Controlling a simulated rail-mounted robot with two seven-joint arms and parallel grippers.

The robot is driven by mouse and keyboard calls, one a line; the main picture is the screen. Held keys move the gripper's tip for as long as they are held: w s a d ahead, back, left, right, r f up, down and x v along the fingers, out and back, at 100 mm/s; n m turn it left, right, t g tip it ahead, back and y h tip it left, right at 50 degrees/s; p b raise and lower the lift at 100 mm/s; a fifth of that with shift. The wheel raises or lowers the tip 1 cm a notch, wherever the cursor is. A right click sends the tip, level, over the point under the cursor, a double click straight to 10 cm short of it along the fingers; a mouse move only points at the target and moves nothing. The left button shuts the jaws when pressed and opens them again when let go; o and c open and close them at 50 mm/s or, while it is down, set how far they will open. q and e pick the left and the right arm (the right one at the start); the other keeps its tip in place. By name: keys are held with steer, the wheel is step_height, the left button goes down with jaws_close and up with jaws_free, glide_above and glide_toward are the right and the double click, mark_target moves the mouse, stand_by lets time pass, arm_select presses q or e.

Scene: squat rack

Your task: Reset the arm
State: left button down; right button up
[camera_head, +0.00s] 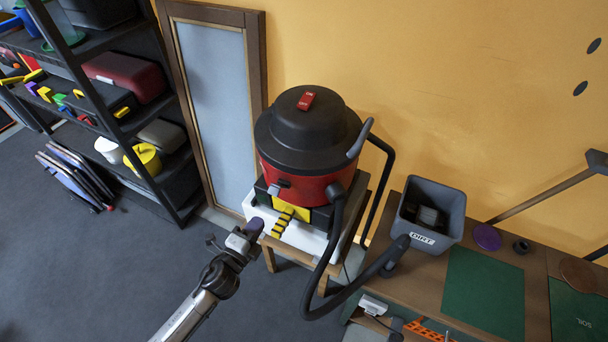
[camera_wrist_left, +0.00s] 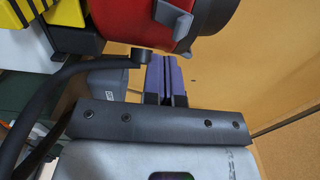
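My left gripper (camera_head: 254,226) reaches in from the bottom left of the head view, with purple fingertips in front of the white block under the vacuum. In the left wrist view its two purple fingers (camera_wrist_left: 168,76) lie side by side, closed together, with nothing seen between them. The red and black vacuum (camera_head: 305,140) stands on a stack above a small wooden stool. Its red body (camera_wrist_left: 200,22) shows just beyond the fingers in the left wrist view. I do not see my right gripper.
A black hose (camera_head: 325,265) loops down right of my left gripper. A grey DIRT bin (camera_head: 430,215) stands on the workbench (camera_head: 405,280) at right. A loaded dark shelf (camera_head: 90,50) and a framed panel (camera_head: 215,95) stand at left. Grey floor (camera_head: 90,260) is open at lower left.

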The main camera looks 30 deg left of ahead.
stand_by(0.5)
arm_select(q)
steer(key=s+a+f+n+g+y, duration=0.5)
steer(key=n+g, duration=0.4)
steer(key=n, duration=0.4)
steer(key=s+d+f+n+g+h, duration=0.15)
steer(key=s+d+g+h, duration=0.5)
steer(key=s+d, duration=1.1)
step_height(320, 180, up, 23)
steer(key=a+t+p, duration=0.1)
steer(key=p, duration=2.1)
steer(key=shift+s+a, duration=0.15)
steer(key=shift+s, duration=0.1)
steer(key=shift+f+n, duration=0.2)
steer(key=shift+n, duration=0.05)
